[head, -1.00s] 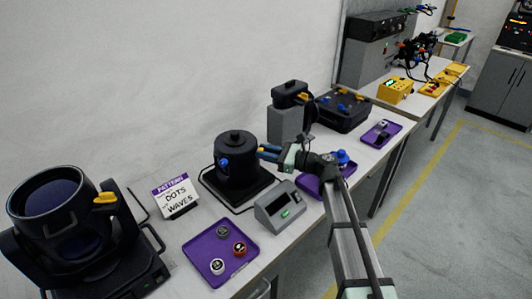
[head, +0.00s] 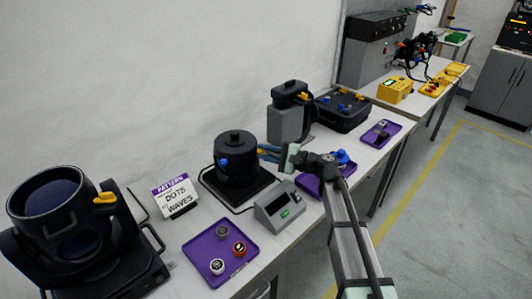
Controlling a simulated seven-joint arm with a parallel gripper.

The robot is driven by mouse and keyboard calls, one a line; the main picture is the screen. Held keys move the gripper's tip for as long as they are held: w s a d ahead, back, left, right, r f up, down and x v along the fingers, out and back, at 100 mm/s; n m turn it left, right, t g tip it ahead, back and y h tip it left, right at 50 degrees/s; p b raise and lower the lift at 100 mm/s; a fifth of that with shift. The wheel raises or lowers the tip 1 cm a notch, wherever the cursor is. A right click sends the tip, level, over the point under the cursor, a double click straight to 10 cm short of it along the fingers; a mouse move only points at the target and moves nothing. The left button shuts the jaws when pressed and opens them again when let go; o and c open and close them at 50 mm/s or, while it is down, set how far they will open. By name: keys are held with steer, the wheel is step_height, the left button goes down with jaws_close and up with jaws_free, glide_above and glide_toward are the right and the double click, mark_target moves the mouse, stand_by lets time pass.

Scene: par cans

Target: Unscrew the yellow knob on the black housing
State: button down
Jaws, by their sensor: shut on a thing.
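The black housing (head: 236,163) is a round can with a lid, standing on a black square base. A blue knob (head: 223,162) shows on its front left. The yellow knob (head: 262,148) shows only as a small patch at the housing's right side, mostly hidden by my fingers. My gripper (head: 266,152) reaches in from the right, its blue fingers shut on the yellow knob close to the housing wall. I cannot tell how far the knob stands out from the wall.
A grey box with a green display (head: 279,206) stands just in front. A purple tray (head: 205,252) with several small round parts lies front left. A large black lamp (head: 70,225) with its own yellow knob is at far left. A grey stand (head: 288,124) is behind my gripper.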

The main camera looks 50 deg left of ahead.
steer(key=n, duration=0.5)
steer(key=shift+n, duration=0.3)
steer(key=n, duration=0.4)
steer(key=shift+a, duration=0.1)
steer(key=n, duration=0.5)
steer(key=shift+n, duration=2.3)
steer(key=c, duration=0.9)
jaws_free()
steer(key=shift+c, duration=0.2)
